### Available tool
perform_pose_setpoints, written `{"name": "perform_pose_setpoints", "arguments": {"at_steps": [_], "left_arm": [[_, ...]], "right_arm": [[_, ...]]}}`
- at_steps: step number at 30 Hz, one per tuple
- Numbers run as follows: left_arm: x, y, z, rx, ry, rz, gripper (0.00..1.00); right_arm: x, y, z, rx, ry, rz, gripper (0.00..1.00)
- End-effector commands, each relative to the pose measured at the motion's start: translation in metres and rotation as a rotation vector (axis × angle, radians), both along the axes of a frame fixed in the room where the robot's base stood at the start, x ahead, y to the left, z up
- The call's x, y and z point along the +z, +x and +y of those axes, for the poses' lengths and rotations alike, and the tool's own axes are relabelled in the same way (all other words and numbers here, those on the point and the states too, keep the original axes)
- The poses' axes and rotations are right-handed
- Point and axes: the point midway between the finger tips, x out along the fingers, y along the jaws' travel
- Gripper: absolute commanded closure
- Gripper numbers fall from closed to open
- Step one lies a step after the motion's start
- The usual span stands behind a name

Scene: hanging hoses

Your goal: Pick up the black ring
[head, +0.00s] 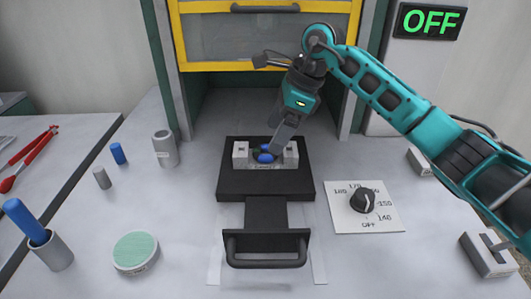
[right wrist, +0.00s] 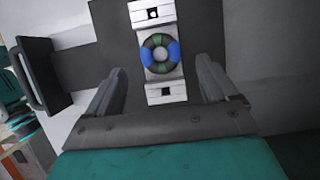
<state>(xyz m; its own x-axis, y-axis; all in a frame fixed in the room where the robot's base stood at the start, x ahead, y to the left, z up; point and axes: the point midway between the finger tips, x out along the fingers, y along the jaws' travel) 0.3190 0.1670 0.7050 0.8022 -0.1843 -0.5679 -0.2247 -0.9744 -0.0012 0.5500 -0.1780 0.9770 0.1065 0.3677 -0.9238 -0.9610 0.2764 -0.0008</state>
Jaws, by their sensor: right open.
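A ring (right wrist: 174,53) with blue and dark green segments lies flat in a pale grey fixture (right wrist: 152,17) in the right wrist view; a pale round centre shows through its hole. In the head view the ring (head: 264,157) is partly hidden by my right gripper (head: 273,150), which points down over the fixture (head: 240,154). In the right wrist view the gripper's two fingers are spread, one on each side of the ring, with nothing between them. I cannot tell the exact height of the fingertips above it. My left gripper is not in view.
The fixture sits on a black sliding plate (head: 232,190) with a handle (head: 267,262), before a yellow-framed chamber (head: 265,66) with its door raised. A dial (head: 363,201) is at right. A green-topped disc (head: 136,251), cups and blue pegs (head: 118,153) stand left. An OFF sign (head: 430,20) is upper right.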

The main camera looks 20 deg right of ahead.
Motion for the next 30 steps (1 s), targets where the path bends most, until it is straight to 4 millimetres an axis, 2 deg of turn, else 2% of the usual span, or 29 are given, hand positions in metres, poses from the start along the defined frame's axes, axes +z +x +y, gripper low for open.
{"name": "perform_pose_setpoints", "arguments": {"at_steps": [7, 15, 30], "left_arm": [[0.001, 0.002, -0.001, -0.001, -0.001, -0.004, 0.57], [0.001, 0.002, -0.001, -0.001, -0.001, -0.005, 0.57], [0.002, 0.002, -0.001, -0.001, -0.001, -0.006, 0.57]], "right_arm": [[-0.036, 0.003, 0.013, 0.001, 0.001, 0.004, 0.14], [-0.041, 0.004, 0.014, 0.000, 0.000, 0.000, 0.14], [-0.040, 0.004, 0.014, 0.000, 0.000, 0.000, 0.61]]}}
